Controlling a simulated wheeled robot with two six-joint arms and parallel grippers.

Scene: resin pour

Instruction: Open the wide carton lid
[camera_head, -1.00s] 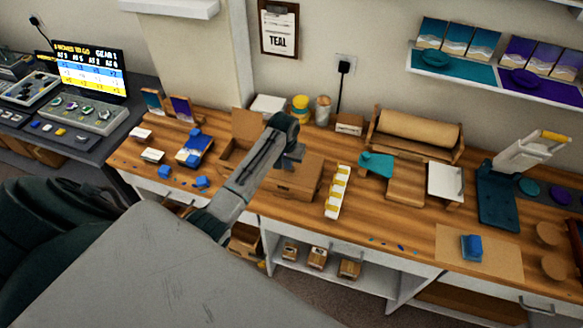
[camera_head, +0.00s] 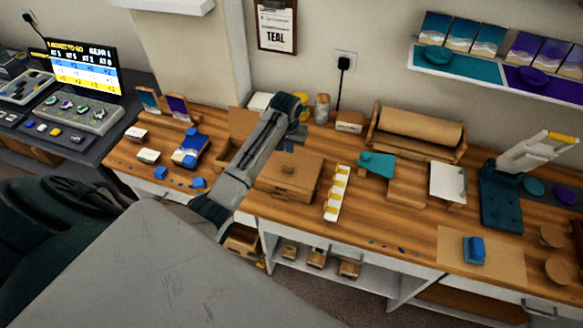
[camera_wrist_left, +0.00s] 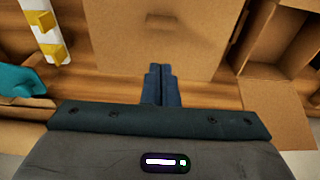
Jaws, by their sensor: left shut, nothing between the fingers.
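The wide carton (camera_head: 283,190) is a brown cardboard box on the wooden bench, left of the white strip with yellow pieces. Its lid (camera_head: 300,166) lies flat and closed, with a small raised tab on top. The wrist view shows the lid (camera_wrist_left: 110,45) and the tab (camera_wrist_left: 163,20). My left gripper (camera_head: 291,146) is at the carton's back side, partly hidden by its own wrist in the head view. In the wrist view its fingers (camera_wrist_left: 159,70) are together and empty, overlapping the lid's near edge; I cannot tell whether they touch it. My right gripper is out of view.
An open carton (camera_wrist_left: 285,45) with raised flaps stands close beside the wide carton. The white strip (camera_head: 337,193) with yellow pieces and a teal piece (camera_head: 376,163) are on the other side. Jars (camera_head: 322,108) stand behind, near the wall.

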